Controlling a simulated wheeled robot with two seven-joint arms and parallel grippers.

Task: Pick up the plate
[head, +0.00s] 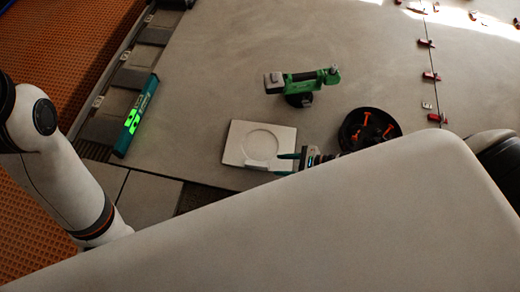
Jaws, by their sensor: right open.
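The plate (236,147) is a pale square slab with a round recess, lying flat on the large grey tile. My right gripper (280,164) is at the plate's lower right edge. Its two fingers are spread apart and overlap that edge in the picture, with nothing clearly held between them. I cannot tell whether they touch the plate. My left arm comes in from the left, but its gripper is out of sight.
A green and black power tool (318,80) lies beyond the plate. A dark round bowl (352,133) with orange pieces is to the right. A green-lit level (136,117) lies at left. Red clips (431,76) line a tile joint. Tile left of the plate is clear.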

